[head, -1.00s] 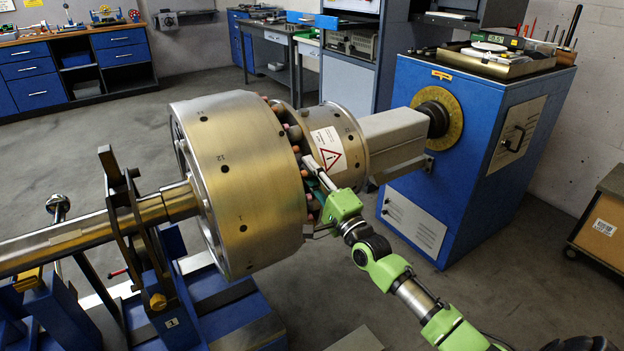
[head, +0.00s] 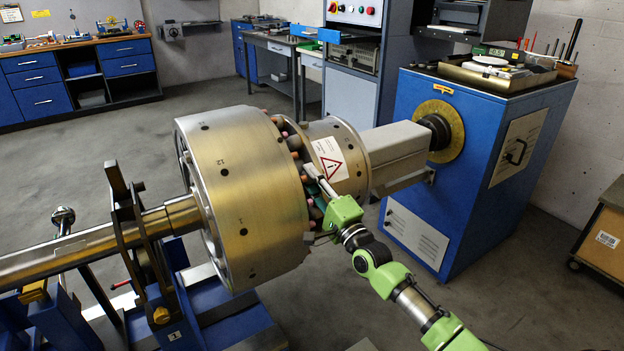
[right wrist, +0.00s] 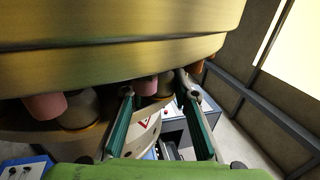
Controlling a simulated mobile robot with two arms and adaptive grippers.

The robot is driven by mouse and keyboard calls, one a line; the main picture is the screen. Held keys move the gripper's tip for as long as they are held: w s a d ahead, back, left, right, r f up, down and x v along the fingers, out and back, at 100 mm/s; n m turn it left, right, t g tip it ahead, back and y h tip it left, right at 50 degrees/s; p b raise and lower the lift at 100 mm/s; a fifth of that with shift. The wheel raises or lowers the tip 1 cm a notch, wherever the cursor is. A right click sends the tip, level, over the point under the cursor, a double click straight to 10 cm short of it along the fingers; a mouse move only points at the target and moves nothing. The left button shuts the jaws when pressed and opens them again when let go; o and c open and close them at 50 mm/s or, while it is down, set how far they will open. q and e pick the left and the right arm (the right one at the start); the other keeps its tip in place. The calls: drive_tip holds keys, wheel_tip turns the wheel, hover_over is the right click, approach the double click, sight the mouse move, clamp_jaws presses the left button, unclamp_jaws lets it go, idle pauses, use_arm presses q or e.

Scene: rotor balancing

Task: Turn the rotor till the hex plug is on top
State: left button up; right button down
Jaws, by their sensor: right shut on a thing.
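The rotor (head: 240,185) is a large brass-coloured drum with numbered marks and small holes on its rim, lying on a horizontal shaft (head: 90,245). A ring of rounded pegs in pink, dark and other colours sits on its right-hand face. My right gripper (head: 315,183) reaches to the near side of this ring. In the right wrist view, its two fingers (right wrist: 156,90) stand on either side of a pink peg (right wrist: 146,86), shut on it. I cannot tell which plug is the hex one. My left gripper is out of view.
A blue drive cabinet (head: 470,160) with a tool tray on top stands at the right, joined to the rotor by a grey coupling. A blue support stand (head: 215,300) is under the shaft. Open floor (head: 520,290) lies at the lower right.

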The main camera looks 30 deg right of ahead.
drive_tip(key=c, duration=1.6)
unclamp_jaws()
drive_tip(key=shift+w+a+f, duration=0.1)
drive_tip(key=shift+f, duration=0.55)
drive_tip(key=shift+w, duration=0.1)
drive_tip(key=shift+r, duration=0.15)
drive_tip(key=v, duration=1.2)
drive_tip(key=shift+r, duration=0.2)
